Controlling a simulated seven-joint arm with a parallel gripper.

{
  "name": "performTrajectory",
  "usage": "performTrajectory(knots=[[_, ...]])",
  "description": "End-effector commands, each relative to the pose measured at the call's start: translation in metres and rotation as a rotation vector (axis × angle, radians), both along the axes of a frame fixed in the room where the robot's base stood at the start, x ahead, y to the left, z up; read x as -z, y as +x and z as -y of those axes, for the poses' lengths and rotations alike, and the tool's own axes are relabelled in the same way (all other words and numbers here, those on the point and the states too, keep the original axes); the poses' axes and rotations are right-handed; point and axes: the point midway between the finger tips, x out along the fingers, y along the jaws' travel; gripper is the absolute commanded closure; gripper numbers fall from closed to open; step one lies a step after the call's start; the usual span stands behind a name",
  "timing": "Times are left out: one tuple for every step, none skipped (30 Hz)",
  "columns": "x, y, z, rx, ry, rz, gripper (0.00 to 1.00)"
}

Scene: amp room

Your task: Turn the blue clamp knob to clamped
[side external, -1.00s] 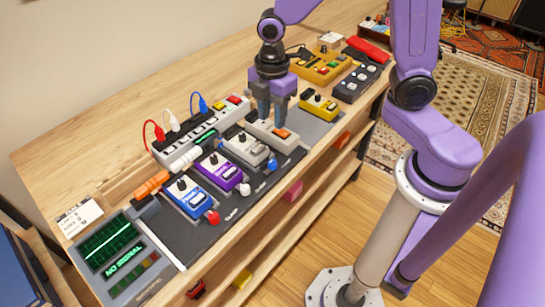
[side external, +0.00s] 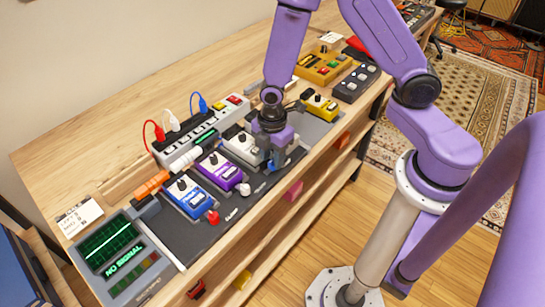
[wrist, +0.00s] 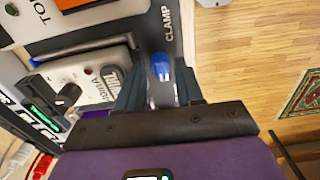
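The blue clamp knob (wrist: 160,68) is in the wrist view, next to the printed word CLAMP on the dark board, in front of the white pedal (wrist: 88,82). My gripper (wrist: 158,100) points down at it, with one finger on each side. Gaps show between the fingers and the knob, so the gripper looks open; contact is not clear. In the side view my gripper (side external: 271,162) is low at the front edge of the white pedal (side external: 241,146) and hides most of the blue knob.
A red knob (side external: 212,216) and a white knob (side external: 244,188) stand in front of the blue pedal (side external: 187,195) and purple pedal (side external: 217,168). A yellow pedal (side external: 319,106) is to the right. A screen (side external: 112,252) reads NO SIGNAL. Cables rise from a power strip (side external: 201,130).

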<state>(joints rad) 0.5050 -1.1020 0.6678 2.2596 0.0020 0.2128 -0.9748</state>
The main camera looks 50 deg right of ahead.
Motion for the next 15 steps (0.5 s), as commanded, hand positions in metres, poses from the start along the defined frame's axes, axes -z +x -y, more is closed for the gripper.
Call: performTrajectory(knots=[[0.0040, -0.0004, 0.0003, 0.000, -0.001, -0.002, 0.63], [0.0057, -0.0006, 0.0003, 0.000, -0.001, -0.002, 0.63], [0.0074, -0.0006, 0.0003, 0.000, -0.001, -0.002, 0.63], [0.0083, -0.0005, 0.0001, 0.000, -0.001, -0.001, 0.63], [0.0091, -0.0004, 0.0000, 0.000, 0.000, 0.000, 0.63], [0.0099, -0.0003, 0.0000, 0.000, 0.000, 0.000, 0.63], [0.0102, -0.0003, -0.0001, 0.000, 0.000, 0.000, 0.63], [0.0105, -0.0003, -0.0001, 0.000, 0.000, 0.000, 0.63], [0.0106, -0.0003, -0.0001, -0.001, 0.000, 0.001, 0.63], [0.0106, -0.0003, -0.0001, -0.001, 0.000, 0.001, 0.63], [0.0106, -0.0002, -0.0001, -0.001, 0.000, 0.001, 0.63], [0.0105, -0.0002, -0.0001, -0.001, 0.000, 0.001, 0.63], [0.0105, -0.0002, -0.0001, -0.001, 0.000, 0.001, 0.63], [0.0105, -0.0003, -0.0001, -0.001, 0.000, 0.000, 0.63], [0.0104, -0.0002, -0.0001, -0.001, 0.000, 0.000, 0.70]])
